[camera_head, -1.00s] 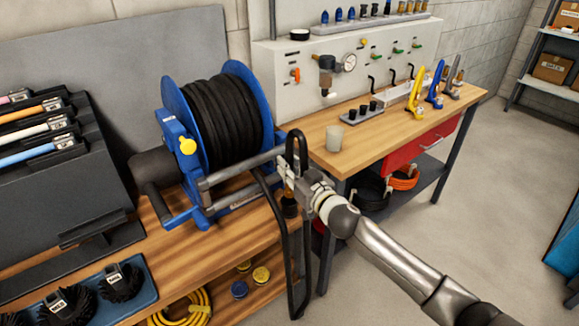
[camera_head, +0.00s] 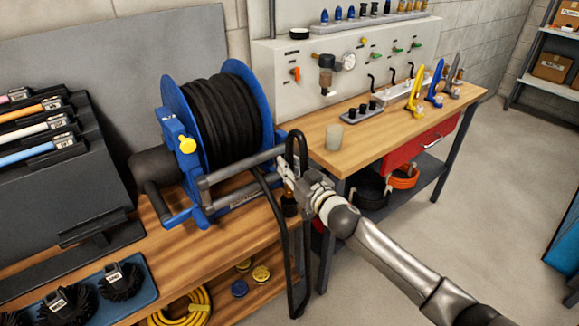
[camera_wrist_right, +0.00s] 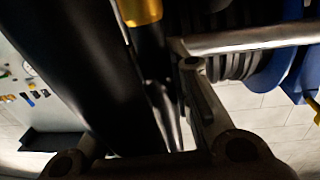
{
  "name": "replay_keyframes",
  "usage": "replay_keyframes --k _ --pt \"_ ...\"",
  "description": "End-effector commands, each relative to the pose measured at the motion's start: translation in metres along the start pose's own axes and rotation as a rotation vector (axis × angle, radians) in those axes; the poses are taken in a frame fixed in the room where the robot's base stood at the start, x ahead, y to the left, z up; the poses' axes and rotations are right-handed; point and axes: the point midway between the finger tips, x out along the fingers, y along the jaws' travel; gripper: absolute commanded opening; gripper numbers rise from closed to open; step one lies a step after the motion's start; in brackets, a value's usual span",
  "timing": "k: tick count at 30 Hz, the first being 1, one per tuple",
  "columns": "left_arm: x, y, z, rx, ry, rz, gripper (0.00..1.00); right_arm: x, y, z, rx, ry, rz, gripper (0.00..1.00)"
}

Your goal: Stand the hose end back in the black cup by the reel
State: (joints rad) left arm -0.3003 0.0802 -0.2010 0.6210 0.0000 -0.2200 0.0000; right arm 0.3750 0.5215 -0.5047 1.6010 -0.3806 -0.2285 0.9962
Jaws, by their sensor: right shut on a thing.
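My right gripper (camera_head: 294,176) is shut on the black hose (camera_head: 297,150) close to its end, at the front right of the blue reel (camera_head: 172,142). The hose bends in a tight loop above the fingers and hangs in a long loop past the bench edge. The brass-coloured hose end (camera_head: 288,190) points down below the fingers, right at the small black cup (camera_head: 289,208). I cannot tell how deep it sits in the cup. In the right wrist view the brass part (camera_wrist_right: 139,11) and the dark hose (camera_wrist_right: 70,65) show close up. My left gripper is not in view.
A pale cup (camera_head: 334,137) stands on the second bench (camera_head: 372,140) behind. Brush heads lie in a blue tray (camera_head: 150,285) at the front left.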

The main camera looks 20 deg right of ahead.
Motion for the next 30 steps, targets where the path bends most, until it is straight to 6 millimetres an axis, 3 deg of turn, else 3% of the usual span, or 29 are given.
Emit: replay_keyframes --k 30 --pt "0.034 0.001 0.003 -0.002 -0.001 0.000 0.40 0.000 0.000 0.042 0.002 0.002 0.000 0.00"
